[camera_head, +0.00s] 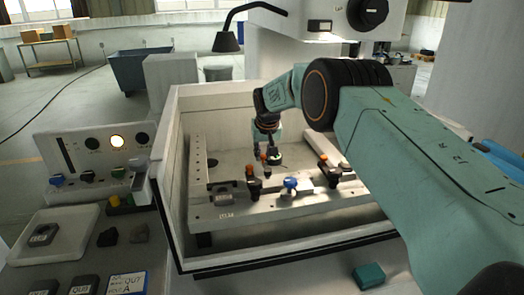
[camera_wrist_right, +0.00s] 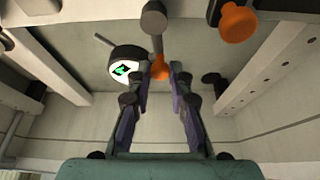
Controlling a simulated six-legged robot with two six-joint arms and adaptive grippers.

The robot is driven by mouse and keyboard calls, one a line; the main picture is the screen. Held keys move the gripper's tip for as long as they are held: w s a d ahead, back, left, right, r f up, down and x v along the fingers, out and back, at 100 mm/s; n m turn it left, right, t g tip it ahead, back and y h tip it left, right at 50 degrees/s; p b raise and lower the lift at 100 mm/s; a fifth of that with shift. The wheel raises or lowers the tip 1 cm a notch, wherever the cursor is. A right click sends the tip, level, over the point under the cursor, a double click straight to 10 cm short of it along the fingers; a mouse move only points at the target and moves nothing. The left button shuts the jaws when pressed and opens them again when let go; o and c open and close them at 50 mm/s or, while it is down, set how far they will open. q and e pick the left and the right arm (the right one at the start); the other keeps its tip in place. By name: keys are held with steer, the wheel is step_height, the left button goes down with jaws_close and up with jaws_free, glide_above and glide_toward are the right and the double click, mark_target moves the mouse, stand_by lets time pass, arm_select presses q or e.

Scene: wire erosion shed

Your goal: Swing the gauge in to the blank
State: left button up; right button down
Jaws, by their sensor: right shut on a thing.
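The gauge (camera_head: 275,158) is a small round dial with a black rim and a pale face with a green mark. It sits inside the open machine tank, and its dial (camera_wrist_right: 125,68) shows left of the fingers in the wrist view. A grey arm with an orange grip (camera_wrist_right: 160,68) stands beside it. My right gripper (camera_wrist_right: 161,75) reaches down into the tank and is shut on the orange grip, between its fingertips. In the head view my right gripper (camera_head: 267,140) partly hides this spot. I cannot tell which piece is the blank. My left gripper is not in view.
The tank's white walls (camera_head: 167,185) surround a work frame (camera_head: 300,205) with black clamps, orange knobs and a blue knob (camera_head: 291,183). A control panel (camera_head: 95,155) with a lit lamp stands left. A teal block (camera_head: 369,275) lies in front.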

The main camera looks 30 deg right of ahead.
steer(key=shift+d+r+m+h, duration=0.2)
steer(key=shift+d+m+h, duration=0.15)
steer(key=shift+m, duration=0.55)
steer(key=shift+s+d+m+g+h+b, duration=0.15)
steer(key=shift+d+m+g+h+b, duration=0.2)
steer(key=shift+m, duration=0.75)
steer(key=shift+s+d+m+g+h+b, duration=0.15)
steer(key=shift+d+m+g+h+b, duration=0.25)
steer(key=shift+m, duration=0.7)
steer(key=shift+s+d+m+g+h+b, duration=0.15)
steer(key=shift+m+h+b, duration=0.25)
steer(key=shift+m, duration=0.7)
steer(key=shift+r, duration=0.1)
steer(key=c, duration=1.6)
jaws_free()
steer(key=o, duration=0.4)
steer(key=shift+s, duration=0.25)
